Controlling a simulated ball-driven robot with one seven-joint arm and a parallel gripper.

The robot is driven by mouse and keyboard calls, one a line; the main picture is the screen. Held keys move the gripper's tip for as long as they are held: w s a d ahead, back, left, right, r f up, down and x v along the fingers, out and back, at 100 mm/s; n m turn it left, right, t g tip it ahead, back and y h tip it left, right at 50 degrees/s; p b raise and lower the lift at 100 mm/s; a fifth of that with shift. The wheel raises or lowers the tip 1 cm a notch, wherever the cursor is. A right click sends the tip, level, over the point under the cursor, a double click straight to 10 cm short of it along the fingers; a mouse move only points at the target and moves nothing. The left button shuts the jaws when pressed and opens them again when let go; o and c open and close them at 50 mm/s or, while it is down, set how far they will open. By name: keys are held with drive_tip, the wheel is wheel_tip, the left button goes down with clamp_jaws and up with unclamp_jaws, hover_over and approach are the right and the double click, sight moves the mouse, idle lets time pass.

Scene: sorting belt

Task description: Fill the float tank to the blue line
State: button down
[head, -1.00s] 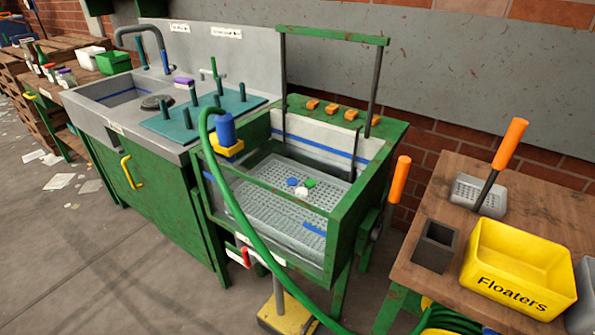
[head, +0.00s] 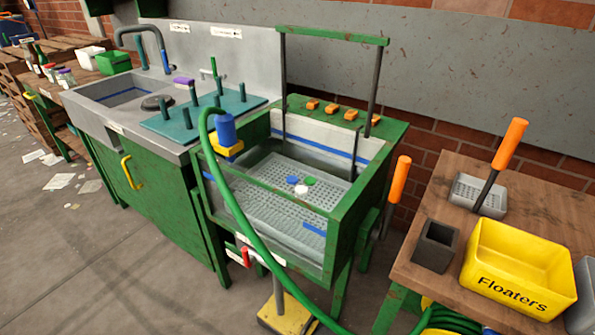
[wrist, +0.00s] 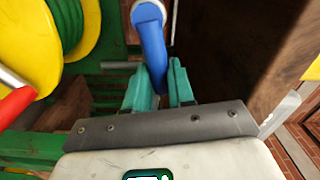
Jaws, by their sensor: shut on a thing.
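The float tank (head: 262,183) is a green-framed, open-topped box in the middle of the head view. Blue, green and white pieces (head: 301,190) lie together over the perforated grey floor, well below the back line. Clear water seems to cover the floor; its exact level is hard to tell. A green hose (head: 243,215) with a blue nozzle (head: 226,128) hangs over the left rim. In the wrist view, my gripper's teal fingers (wrist: 160,90) are shut on a blue lever (wrist: 153,50) below a white round fitting (wrist: 147,14).
A yellow reel (wrist: 45,45) with green hose and a red handle (wrist: 15,103) are left of my gripper. A brown wooden panel (wrist: 285,60) stands close on its right. A table at right holds a yellow Floaters bin (head: 518,268). A sink (head: 120,95) stands left.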

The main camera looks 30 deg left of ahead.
drive_tip(key=shift+a+f, duration=0.15)
drive_tip(key=shift+a, duration=0.15)
drive_tip(key=shift+a+r+n+p, duration=0.15)
drive_tip(key=shift+r+n+p, duration=0.2)
drive_tip(key=shift+n+p, duration=0.35)
drive_tip(key=shift+a+r+n+p, duration=0.1)
drive_tip(key=shift+r+n+p, duration=0.25)
drive_tip(key=shift+n, duration=0.55)
